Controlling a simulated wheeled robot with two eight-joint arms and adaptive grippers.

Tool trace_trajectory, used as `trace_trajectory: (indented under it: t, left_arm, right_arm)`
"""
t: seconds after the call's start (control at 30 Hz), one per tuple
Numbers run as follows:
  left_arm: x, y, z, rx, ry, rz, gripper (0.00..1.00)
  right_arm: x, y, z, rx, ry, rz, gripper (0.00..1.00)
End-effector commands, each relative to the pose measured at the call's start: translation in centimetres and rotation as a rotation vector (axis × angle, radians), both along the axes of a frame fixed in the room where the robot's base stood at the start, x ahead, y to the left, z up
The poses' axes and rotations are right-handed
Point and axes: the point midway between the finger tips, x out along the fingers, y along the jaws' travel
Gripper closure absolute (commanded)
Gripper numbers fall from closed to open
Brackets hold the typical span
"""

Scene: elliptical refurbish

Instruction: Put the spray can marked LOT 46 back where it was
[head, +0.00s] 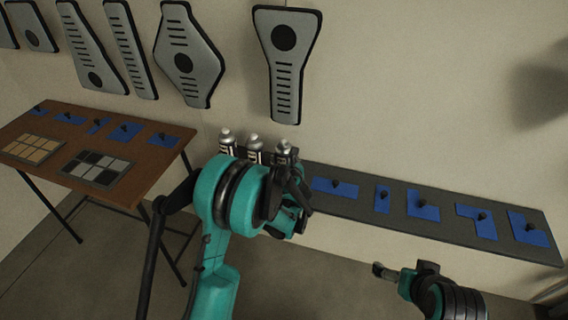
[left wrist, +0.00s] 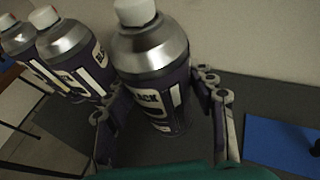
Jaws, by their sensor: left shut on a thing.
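Three spray cans with silver tops, white caps and dark purple bodies stand in a row at the left end of the grey wall shelf: a left can (head: 226,142), a middle can (head: 254,148) and a right can (head: 282,154). In the left wrist view the right can (left wrist: 153,62) is between the fingers of my left gripper (left wrist: 160,118), which is shut on it. The can looks upright. The other two (left wrist: 72,50) (left wrist: 20,42) are beside it. "BLACK" shows on its label; no lot number is legible. My right gripper (head: 404,270) is low at right, apart from the shelf.
The grey shelf (head: 350,208) carries several blue mats with small dark knobbed items. A brown table (head: 135,190) at left holds more blue mats and two gridded trays (head: 97,168) (head: 33,148). Grey slotted panels (head: 187,60) hang on the wall above.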

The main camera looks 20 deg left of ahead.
Motion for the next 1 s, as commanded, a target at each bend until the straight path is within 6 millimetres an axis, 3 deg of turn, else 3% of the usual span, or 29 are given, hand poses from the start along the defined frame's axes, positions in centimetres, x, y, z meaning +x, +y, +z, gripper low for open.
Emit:
trace_trajectory:
  t: [0.3, 0.33, 0.4, 0.77, 1.0]
  left_arm:
    - [0.0, 0.0, -0.1, 0.000, -0.001, 0.000, 0.97]
    - [0.0, 0.0, -0.2, 0.000, 0.000, 0.000, 0.43]
    - [0.0, 0.0, -0.1, 0.000, 0.000, 0.000, 0.24]
    - [0.0, 0.0, 0.1, 0.000, 0.000, 0.000, 0.24]
    - [-3.2, -1.6, 1.9, 0.001, 0.000, -0.003, 0.24]
  right_arm:
    - [0.0, 0.0, 0.2, 0.000, 0.000, 0.000, 0.00]
    - [0.0, 0.0, 0.2, 0.000, 0.000, 0.000, 0.00]
    - [0.0, 0.0, 0.2, 0.000, 0.000, 0.000, 0.00]
    - [0.0, 0.0, 0.1, 0.000, 0.000, 0.000, 0.00]
    - [0.0, 0.0, 1.8, 0.000, 0.000, 0.000, 0.00]
